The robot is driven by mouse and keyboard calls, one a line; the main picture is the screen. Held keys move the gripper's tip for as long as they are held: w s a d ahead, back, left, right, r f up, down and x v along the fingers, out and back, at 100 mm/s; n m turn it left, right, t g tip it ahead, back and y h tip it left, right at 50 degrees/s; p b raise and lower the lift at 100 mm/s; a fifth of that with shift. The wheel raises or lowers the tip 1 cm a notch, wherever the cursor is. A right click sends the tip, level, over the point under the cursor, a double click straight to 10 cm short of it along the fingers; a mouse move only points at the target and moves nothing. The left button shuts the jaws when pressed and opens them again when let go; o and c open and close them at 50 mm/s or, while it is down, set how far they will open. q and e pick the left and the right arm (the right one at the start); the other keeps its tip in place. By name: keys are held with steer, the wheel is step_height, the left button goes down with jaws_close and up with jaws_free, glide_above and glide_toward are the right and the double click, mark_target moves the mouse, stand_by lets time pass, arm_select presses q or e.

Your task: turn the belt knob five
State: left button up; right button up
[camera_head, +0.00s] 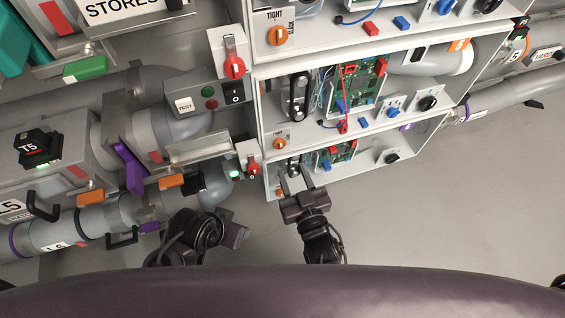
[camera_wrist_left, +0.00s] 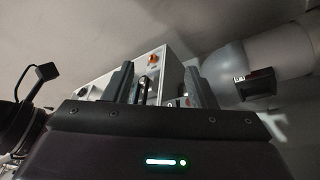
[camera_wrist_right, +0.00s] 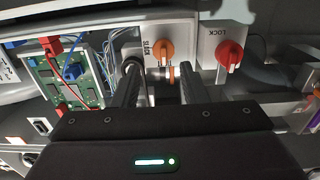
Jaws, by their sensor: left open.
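Orange belt knobs marked TIGHT and SLACK sit on the left ends of the stacked grey cabinets: a top one (camera_head: 278,35), a middle one (camera_head: 281,143) and a low one (camera_head: 279,191). I cannot read which is number five. My right gripper (camera_head: 294,177) is at the lowest cabinet, beside the low knob. In the right wrist view, its fingers (camera_wrist_right: 160,78) stand apart, with an orange knob (camera_wrist_right: 163,51) showing beyond the gap. Contact is not clear. My left gripper (camera_head: 232,236) is lower left, open and empty; its wrist view shows an orange knob (camera_wrist_left: 153,59) on a cabinet.
Red switches stand left of the cabinets, including a lower one (camera_head: 253,168) and one under LOCK (camera_wrist_right: 229,55). Green circuit boards (camera_head: 355,88) with wires are inside the cabinets. Grey pipes (camera_head: 95,210) run at left. Bare floor (camera_head: 430,220) lies at right.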

mark_target(281, 148)
arm_select(q)
steer(key=shift+w+d+r+t+h+b, duration=0.15)
steer(key=shift+d+t+b, duration=0.15)
steer(key=shift+d, duration=0.1)
steer(key=shift+w+d+r+t+h+b, duration=0.1)
steer(key=shift+w+d+t+h+b, duration=0.1)
steer(key=shift+d+b, duration=0.15)
arm_select(e)
steer(key=x, duration=0.7)
steer(key=shift+w+a+r, duration=0.2)
steer(key=shift+w+a, duration=0.05)
steer(key=shift+a, duration=0.05)
steer(key=shift+c, duration=0.5)
steer(key=c, duration=0.6)
